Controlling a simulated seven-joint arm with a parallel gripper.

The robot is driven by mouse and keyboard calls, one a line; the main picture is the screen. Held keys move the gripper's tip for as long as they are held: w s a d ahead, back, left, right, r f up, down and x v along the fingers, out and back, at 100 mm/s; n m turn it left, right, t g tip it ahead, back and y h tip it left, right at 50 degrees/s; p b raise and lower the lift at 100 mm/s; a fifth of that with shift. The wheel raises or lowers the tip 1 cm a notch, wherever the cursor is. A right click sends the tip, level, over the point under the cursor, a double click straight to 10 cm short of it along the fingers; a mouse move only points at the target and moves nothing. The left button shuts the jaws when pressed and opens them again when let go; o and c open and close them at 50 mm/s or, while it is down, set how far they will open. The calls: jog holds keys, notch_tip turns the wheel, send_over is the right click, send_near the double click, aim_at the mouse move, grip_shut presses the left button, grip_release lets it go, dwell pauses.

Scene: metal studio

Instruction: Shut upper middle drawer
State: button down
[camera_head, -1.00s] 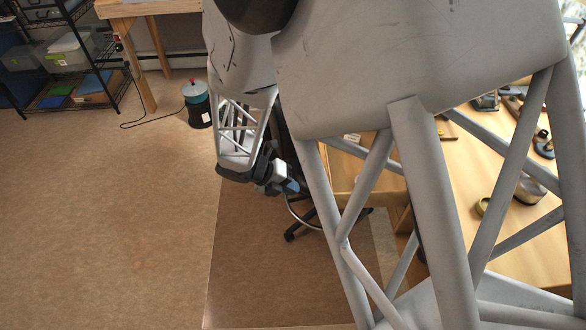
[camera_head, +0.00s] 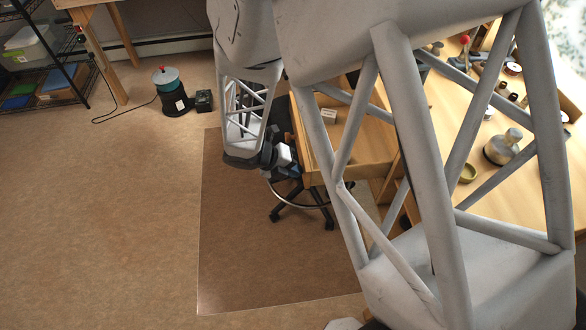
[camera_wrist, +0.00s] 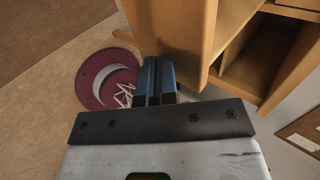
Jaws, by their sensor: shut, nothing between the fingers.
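A wooden drawer (camera_head: 355,145) stands pulled out of the desk in the head view, partly hidden behind my arm. A small pale box (camera_head: 328,117) lies inside it. My gripper (camera_head: 296,172) is close to the lower front corner of this drawer; whether it touches is unclear. In the wrist view, my gripper's blue-and-black fingers (camera_wrist: 157,82) are together and empty, just beside a wooden panel (camera_wrist: 172,28) that seems to be the drawer's front. I cannot tell from these views which drawer of the desk this is.
The desk top (camera_head: 440,125) holds a metal weight (camera_head: 502,147) and a small dish (camera_head: 468,173). A stool (camera_head: 300,200) stands under the drawer. In the wrist view, open wooden compartments (camera_wrist: 268,52) and a maroon round thing (camera_wrist: 90,75) show.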

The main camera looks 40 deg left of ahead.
jog(key=shift+d, duration=0.1)
jog(key=w+d, duration=1.8)
jog(key=shift+w+d, duration=0.15)
jog(key=shift+w, duration=0.1)
jog(key=shift+d, duration=0.1)
dwell(0.3)
jog(key=shift+s+a, duration=0.3)
jog(key=shift+a, duration=0.1)
jog(key=s+a, duration=0.2)
jog(key=shift+s+a+r, duration=0.1)
jog(key=shift+s+a, duration=0.3)
jog(key=v, duration=0.9)
jog(key=shift+s+a+r, duration=0.2)
jog(key=shift+r, duration=0.1)
